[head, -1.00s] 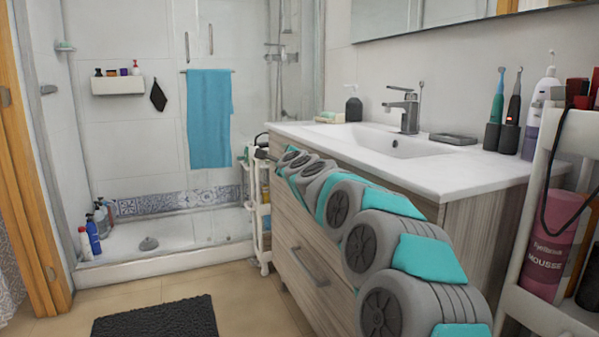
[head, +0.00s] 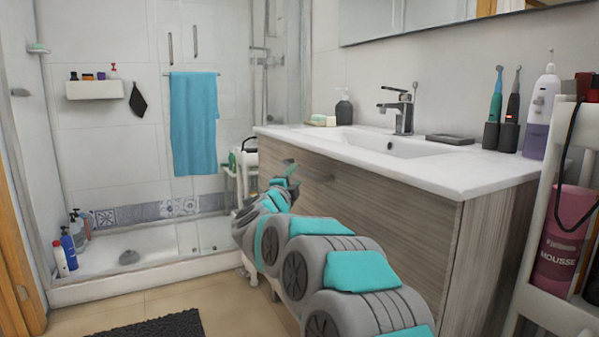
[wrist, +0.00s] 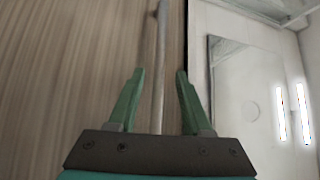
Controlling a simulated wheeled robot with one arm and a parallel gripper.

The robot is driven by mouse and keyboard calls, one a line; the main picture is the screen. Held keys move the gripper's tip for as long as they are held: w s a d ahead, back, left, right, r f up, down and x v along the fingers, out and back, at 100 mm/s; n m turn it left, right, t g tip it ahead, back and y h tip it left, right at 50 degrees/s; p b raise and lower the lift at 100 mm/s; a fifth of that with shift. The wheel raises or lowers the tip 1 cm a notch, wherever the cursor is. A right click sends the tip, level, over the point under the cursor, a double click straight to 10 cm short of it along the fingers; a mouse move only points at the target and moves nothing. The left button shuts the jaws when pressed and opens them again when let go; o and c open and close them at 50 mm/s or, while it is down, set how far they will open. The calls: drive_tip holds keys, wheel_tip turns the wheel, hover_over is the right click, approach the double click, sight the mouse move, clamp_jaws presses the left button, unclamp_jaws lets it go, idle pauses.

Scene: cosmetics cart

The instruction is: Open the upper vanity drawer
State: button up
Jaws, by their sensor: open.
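The upper vanity drawer (head: 370,200) has a striped grey-brown wood front below the white countertop, and it looks flush with the cabinet. Its slim metal handle shows in part just right of my gripper (head: 290,172) in the head view. In the wrist view, my gripper (wrist: 160,74) is open, with green fingers pointing at the drawer front (wrist: 70,70). The handle bar (wrist: 160,60) runs lengthwise between the two fingers, with a gap on each side. I cannot tell how deep the bar lies between them. My arm hides most of the lower drawer.
The white countertop (head: 440,174) overhangs the drawer and holds a soap dispenser (head: 344,107), a tap and toothbrushes. A white cart (head: 558,225) with a pink mousse can stands at the right. A small shelf trolley stands behind my gripper. Floor at the left is open, with a dark mat (head: 160,325).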

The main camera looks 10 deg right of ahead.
sight(300, 171)
drive_tip(key=shift+x, duration=2.8)
drive_tip(key=shift+f, duration=0.1)
clamp_jaws()
